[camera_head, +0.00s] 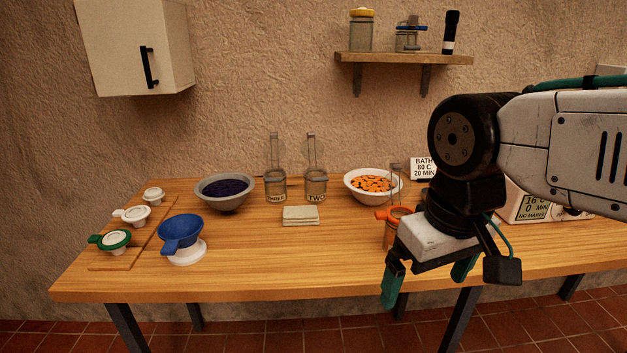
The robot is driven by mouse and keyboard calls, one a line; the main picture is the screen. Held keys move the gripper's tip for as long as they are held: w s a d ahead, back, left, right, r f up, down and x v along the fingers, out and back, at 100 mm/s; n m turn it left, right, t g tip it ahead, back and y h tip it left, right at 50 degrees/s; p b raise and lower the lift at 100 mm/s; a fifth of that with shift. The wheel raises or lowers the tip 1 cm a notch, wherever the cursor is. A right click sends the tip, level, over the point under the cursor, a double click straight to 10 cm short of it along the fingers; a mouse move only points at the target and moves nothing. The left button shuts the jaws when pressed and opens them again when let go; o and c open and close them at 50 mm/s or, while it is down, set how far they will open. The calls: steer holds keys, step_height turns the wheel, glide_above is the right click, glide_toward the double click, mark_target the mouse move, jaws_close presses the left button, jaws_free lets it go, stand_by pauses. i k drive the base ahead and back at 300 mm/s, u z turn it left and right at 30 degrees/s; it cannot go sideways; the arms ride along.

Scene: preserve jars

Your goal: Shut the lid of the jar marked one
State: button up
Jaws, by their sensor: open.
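A glass jar (389,236) stands on the table, partly hidden behind my gripper. Its raised glass lid (397,172) shows above it, and an orange part (388,214) is at its rim. Any marking on it is hidden, so I cannot read whether it is jar one. Two other glass jars stand further back with lids raised, one marked THREE (275,187) and one marked TWO (316,187). My gripper (428,280) is open and empty, with teal fingers pointing down, in front of and to the right of the partly hidden jar.
A grey bowl (224,205) of dark fruit, a white bowl (401,195) of orange pieces and a folded cloth (301,222) are on the table (330,275). A blue funnel (180,231) rests on a white base. The front middle is clear.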

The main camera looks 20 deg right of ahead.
mark_target(394, 167)
steer(key=z, duration=0.55)
steer(key=k, duration=0.5)
steer(key=z, duration=1.3)
steer(key=i, duration=1.2)
steer(key=u, duration=1.4)
